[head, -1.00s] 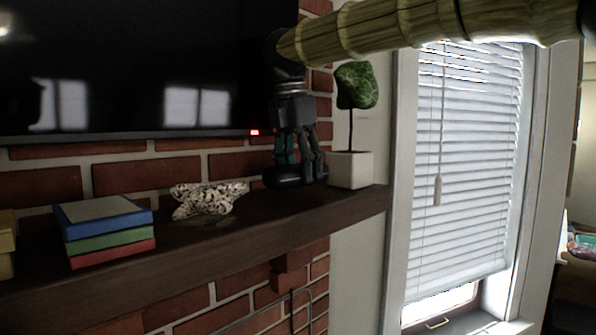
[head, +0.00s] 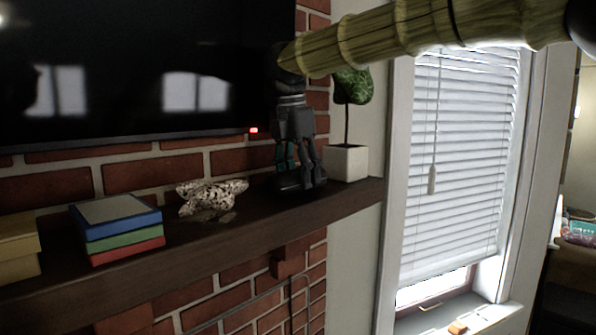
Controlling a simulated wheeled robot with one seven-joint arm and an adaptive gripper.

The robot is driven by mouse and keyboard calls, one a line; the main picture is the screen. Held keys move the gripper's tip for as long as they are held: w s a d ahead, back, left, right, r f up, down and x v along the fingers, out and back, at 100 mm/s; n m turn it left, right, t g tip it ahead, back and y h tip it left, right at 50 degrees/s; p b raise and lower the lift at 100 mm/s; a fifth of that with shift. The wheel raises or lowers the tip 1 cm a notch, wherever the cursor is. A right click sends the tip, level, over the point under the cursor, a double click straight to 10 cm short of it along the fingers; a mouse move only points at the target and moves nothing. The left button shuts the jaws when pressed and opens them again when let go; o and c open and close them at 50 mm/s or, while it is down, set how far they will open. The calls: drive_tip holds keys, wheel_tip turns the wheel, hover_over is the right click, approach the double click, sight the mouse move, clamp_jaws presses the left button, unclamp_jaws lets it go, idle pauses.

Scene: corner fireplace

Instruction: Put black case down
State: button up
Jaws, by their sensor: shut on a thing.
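My gripper (head: 300,168) points down over the right part of the dark wooden mantel shelf (head: 240,222). Its dark fingers are shut on the black case (head: 290,184), a small dark thing low between and behind the fingertips. The case is at the level of the shelf top, just left of the white plant pot. The fingers hide part of it, and in the dim light I cannot tell whether it touches the shelf.
A white pot (head: 345,162) with a small tree stands right of my gripper. A speckled ornament (head: 211,196) and stacked books (head: 118,228) are to the left. A television (head: 130,75) hangs behind. Shelf space is clear between ornament and gripper.

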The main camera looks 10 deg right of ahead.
sight(291, 171)
drive_tip(key=shift+w+f, duration=0.25)
drive_tip(key=o, duration=0.8)
drive_tip(key=shift+w+f, duration=0.2)
drive_tip(key=shift+w, duration=0.25)
drive_tip(key=shift+c, duration=0.2)
drive_tip(key=shift+s+r, duration=0.3)
drive_tip(key=shift+s, duration=0.25)
drive_tip(key=shift+w+a+r, duration=0.15)
drive_tip(key=shift+w+r, duration=0.1)
drive_tip(key=shift+r, duration=0.05)
drive_tip(key=r+b, duration=0.1)
drive_tip(key=r, duration=0.2)
drive_tip(key=r+b, duration=0.1)
drive_tip(key=r, duration=0.2)
drive_tip(key=a+r+b, duration=0.1)
drive_tip(key=r, duration=0.3)
drive_tip(key=shift+s+a+r, duration=0.1)
drive_tip(key=shift+s, duration=0.3)
drive_tip(key=shift+s+r, duration=0.15)
drive_tip(key=shift+r, duration=0.35)
